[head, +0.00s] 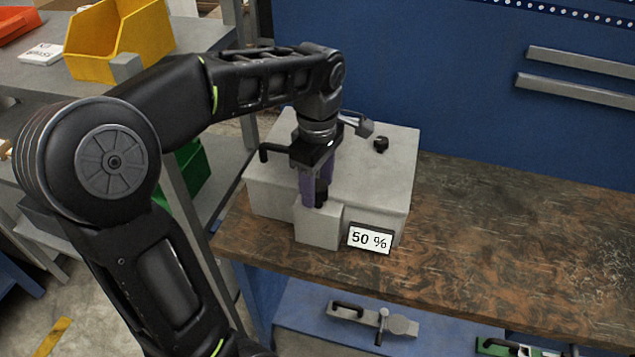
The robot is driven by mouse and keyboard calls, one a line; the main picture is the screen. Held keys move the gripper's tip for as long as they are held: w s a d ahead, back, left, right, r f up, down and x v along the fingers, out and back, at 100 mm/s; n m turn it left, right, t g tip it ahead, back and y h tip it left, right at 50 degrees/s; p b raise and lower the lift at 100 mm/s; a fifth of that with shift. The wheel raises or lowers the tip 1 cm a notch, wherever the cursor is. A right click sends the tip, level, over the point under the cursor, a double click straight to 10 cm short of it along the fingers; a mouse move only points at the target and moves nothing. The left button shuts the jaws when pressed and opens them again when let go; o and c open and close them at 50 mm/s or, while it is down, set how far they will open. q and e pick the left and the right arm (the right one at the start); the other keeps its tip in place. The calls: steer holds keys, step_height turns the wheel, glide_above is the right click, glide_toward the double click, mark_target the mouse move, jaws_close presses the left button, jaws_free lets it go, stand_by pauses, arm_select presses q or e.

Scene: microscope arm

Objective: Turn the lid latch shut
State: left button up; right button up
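A light grey box (350,185) with a flat lid stands on the workbench. A small grey block (318,228) juts from its front, next to a display (369,239) reading "50 %". My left gripper (316,197) points down with its purple fingers just above this block. A dark piece, perhaps the latch, shows at the fingertips; the fingers hide most of it, and I cannot tell whether they grip it. A black bent handle (275,152) and a black knob (380,145) are on the box. My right gripper is out of view.
The brown workbench top (500,250) is clear to the right of the box. A blue wall (450,90) with grey rails stands behind. A yellow bin (120,40) sits on the left shelf. Metal fittings (372,320) lie below the bench's front edge.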

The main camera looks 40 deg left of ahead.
mark_target(317, 184)
arm_select(q)
steer(key=shift+o, duration=0.3)
steer(key=shift+r, duration=0.3)
step_height(317, 184, up, 6)
steer(key=shift+f+p, duration=0.1)
steer(key=shift+p, duration=0.4)
steer(key=shift+r+p, duration=0.7)
steer(key=shift+r, duration=0.05)
steer(key=shift+f, duration=0.1)
